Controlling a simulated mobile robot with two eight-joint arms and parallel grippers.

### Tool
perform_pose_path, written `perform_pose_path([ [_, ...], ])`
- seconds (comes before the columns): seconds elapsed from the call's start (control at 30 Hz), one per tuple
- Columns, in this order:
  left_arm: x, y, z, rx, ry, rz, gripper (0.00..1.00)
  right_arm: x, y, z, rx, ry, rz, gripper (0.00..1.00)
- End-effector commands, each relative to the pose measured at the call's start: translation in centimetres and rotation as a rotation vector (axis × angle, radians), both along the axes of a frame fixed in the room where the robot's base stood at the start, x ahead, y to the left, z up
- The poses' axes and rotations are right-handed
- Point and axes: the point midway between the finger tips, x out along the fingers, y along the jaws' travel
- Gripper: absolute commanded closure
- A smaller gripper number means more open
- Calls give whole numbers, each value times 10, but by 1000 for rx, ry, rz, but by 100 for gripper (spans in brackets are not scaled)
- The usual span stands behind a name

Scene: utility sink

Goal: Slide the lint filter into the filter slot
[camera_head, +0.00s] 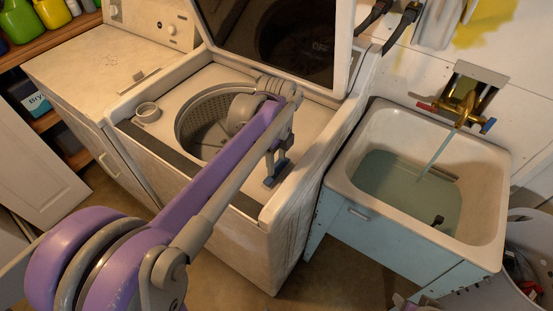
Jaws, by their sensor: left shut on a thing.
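My left arm comes in from the lower left and reaches over the open top-loading washer (235,205). My left gripper (275,172) is low over the right part of the washer's top deck, to the right of the drum opening. It is shut on a small dark blue-grey piece, which I take to be the lint filter (279,168); the fingers and the piece are hard to tell apart at this size. I cannot make out the filter slot; the arm covers part of the deck.
The washer's lid (275,35) stands open behind the drum (205,120). A utility sink (340,180) with water running from a brass faucet (463,108) stands to the right. A second white machine (100,75) is at left. A grey basket (520,225) stands at lower right.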

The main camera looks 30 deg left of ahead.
Motion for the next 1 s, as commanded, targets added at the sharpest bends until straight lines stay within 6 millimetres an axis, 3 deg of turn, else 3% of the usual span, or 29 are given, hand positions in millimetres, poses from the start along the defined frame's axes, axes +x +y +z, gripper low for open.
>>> perform_pose_path([
  [0.57,0,0,-15,0,0,0,100,-2,0,-10,0,4,0,47],
  [0.6,0,0,-14,0,0,0,41,-2,0,-10,0,4,0,47],
  [0.77,0,0,-14,0,0,0,12,-2,0,-10,0,4,0,47],
  [1.0,0,0,-14,0,0,0,11,-2,0,-9,0,4,0,47],
])
